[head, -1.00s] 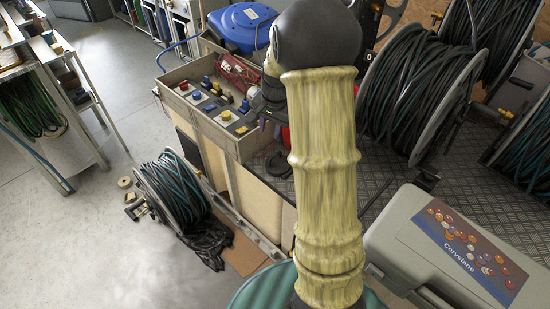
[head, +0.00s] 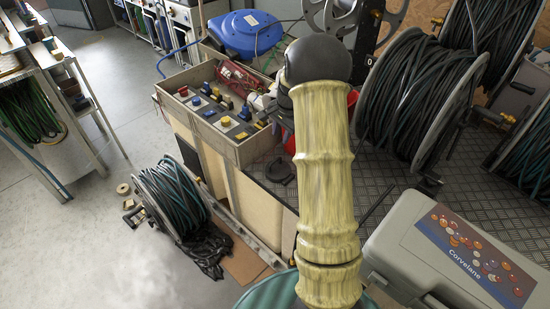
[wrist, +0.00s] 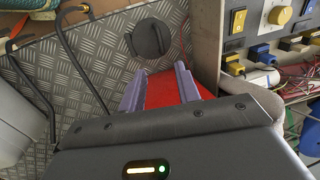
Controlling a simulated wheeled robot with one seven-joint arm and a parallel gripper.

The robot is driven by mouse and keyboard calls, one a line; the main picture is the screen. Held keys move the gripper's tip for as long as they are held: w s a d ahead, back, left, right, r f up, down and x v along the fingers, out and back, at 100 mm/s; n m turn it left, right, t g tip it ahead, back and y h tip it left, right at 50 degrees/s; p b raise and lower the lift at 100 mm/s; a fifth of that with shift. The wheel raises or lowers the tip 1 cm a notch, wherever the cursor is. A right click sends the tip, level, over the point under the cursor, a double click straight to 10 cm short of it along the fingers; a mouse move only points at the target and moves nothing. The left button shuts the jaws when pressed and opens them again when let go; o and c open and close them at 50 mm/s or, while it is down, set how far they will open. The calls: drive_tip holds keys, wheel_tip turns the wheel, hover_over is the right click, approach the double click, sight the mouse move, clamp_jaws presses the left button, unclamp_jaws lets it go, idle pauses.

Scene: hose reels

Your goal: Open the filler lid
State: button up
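A round black lid-like cap (wrist: 151,38) with a raised ridge sits on the diamond-plate floor in the wrist view, ahead of my gripper. A dark round piece, likely the same one, shows in the head view (head: 280,171), left of my arm. My gripper (wrist: 158,82) has its two pale purple fingers apart, with a red surface showing between them. I cannot tell whether they touch that red surface. The cap lies beyond the fingertips, apart from them.
A control box with coloured buttons (head: 225,118) stands left of my arm. Large hose reels (head: 420,95) stand at the right, a small reel (head: 172,197) at lower left. A grey case (head: 450,250) is at lower right. Bent black rods (wrist: 75,45) show in the wrist view.

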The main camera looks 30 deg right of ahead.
sight(275, 162)
drive_tip(key=w+f, duration=0.1)
drive_tip(key=f, duration=0.8)
drive_tip(key=w+a+f, duration=0.1)
drive_tip(key=f, duration=0.3)
drive_tip(key=shift+w+f, duration=0.3)
drive_tip(key=shift+f, duration=0.1)
clamp_jaws()
